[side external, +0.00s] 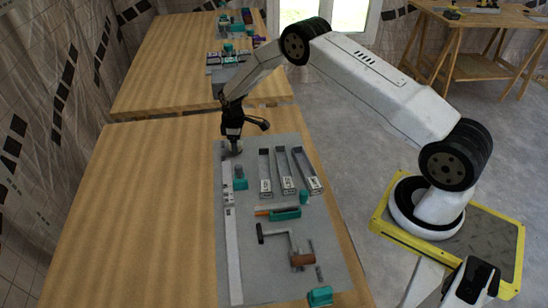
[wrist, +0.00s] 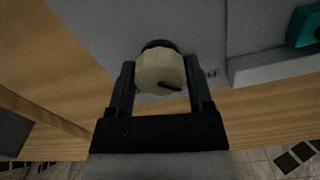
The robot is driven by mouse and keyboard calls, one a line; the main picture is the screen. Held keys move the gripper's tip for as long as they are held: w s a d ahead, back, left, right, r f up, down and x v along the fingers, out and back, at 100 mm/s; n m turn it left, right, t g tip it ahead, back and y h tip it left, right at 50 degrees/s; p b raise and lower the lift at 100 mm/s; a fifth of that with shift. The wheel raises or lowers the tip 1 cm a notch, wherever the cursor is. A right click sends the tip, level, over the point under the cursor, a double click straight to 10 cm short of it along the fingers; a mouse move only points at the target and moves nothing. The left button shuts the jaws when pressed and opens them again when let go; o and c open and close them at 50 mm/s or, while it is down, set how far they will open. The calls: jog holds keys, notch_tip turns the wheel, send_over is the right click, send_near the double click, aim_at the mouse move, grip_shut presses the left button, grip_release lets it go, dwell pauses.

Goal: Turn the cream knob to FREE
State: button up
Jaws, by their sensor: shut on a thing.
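The cream knob (wrist: 160,72) shows in the wrist view between the two dark fingers of my gripper (wrist: 161,82). It is a faceted round knob with a dark pointer mark at its lower right and a dark part behind it. My gripper is shut on the knob. In the side view my gripper (side external: 233,147) points down at the far left corner of the grey panel (side external: 283,142), where the knob is mostly hidden. The label FREE cannot be read in either view; small dark marks sit on the panel right of the knob in the wrist view.
The grey panel lies on a wooden table (side external: 130,220). Another cluttered table (side external: 170,60) stands behind.

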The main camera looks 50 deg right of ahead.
dwell(0.3)
jog(key=o, duration=1.3)
jog(key=shift+c, duration=0.2)
jog(key=shift+r, duration=0.15)
jog(key=shift+r, duration=3.7)
jog(key=shift+r, duration=0.1)
